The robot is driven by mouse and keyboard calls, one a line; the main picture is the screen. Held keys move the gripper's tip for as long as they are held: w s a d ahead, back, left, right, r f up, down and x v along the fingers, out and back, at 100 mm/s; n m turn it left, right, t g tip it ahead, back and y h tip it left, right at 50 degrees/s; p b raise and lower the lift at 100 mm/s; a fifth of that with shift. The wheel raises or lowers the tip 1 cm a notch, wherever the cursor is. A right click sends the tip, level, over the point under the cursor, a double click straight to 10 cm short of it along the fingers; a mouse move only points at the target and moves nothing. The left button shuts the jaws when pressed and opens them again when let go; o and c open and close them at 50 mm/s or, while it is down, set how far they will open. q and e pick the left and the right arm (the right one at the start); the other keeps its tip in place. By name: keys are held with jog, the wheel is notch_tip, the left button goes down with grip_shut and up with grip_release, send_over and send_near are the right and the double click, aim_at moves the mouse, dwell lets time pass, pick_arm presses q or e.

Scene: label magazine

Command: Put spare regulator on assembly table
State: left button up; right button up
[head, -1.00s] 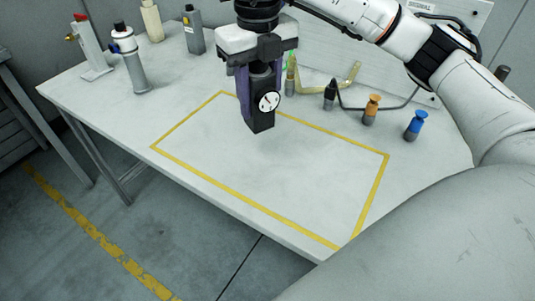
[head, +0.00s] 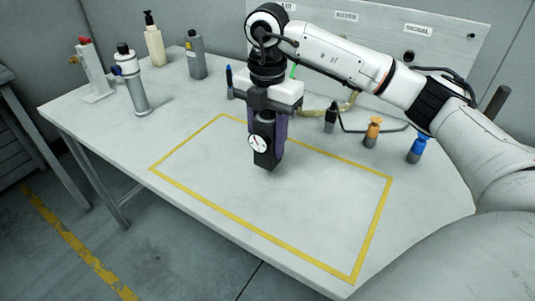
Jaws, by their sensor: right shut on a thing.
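My right gripper (head: 268,125) comes down from above and is shut on the regulator (head: 263,156), a dark block with a round white dial facing the front. The regulator is upright, inside the yellow-taped rectangle as seen from here. Whether its base touches the tabletop I cannot tell. The assembly table (head: 330,222) is pale grey, and its taped area is otherwise empty. My left gripper is not in view.
Along the back left stand a valve with a red knob (head: 92,70), a silver cylinder unit (head: 132,80), a cream bottle (head: 153,40) and a grey canister (head: 195,54). Small fittings with orange (head: 373,132) and blue (head: 417,148) tops stand at the right, near a hose. The front is clear.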

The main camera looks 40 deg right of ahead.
aim_at(267, 153)
jog(key=shift+f, duration=1.8)
jog(key=shift+f, duration=0.2)
jog(key=o, duration=1.4)
jog(key=shift+c, duration=0.2)
notch_tip(267, 153, up, 12)
jog(key=shift+r+p, duration=0.15)
jog(key=shift+p, duration=0.2)
